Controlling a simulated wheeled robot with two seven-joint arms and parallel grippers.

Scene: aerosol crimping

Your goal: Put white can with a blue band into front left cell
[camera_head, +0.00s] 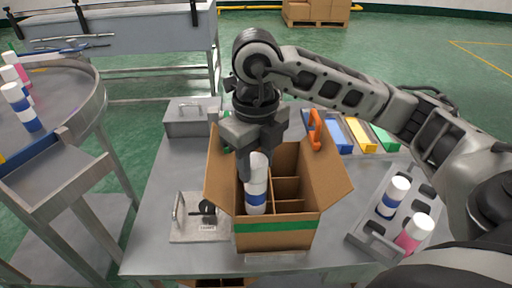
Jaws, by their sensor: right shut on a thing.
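My right gripper (252,168) is shut on a white can with a blue band (257,185). The can is upright, at the front left cell of an open cardboard box (275,241) with dividers and a green stripe. Its lower part is inside the box; whether its base touches the floor of the cell is hidden. The cells to its right look empty. My left gripper is not in view.
A grey tray (357,240) at right holds another blue-banded white can (394,196) and a pink can (415,232). A clamp fixture (198,222) stands left of the box. Coloured bins (361,136) are behind. More cans (20,105) stand on the round table at left.

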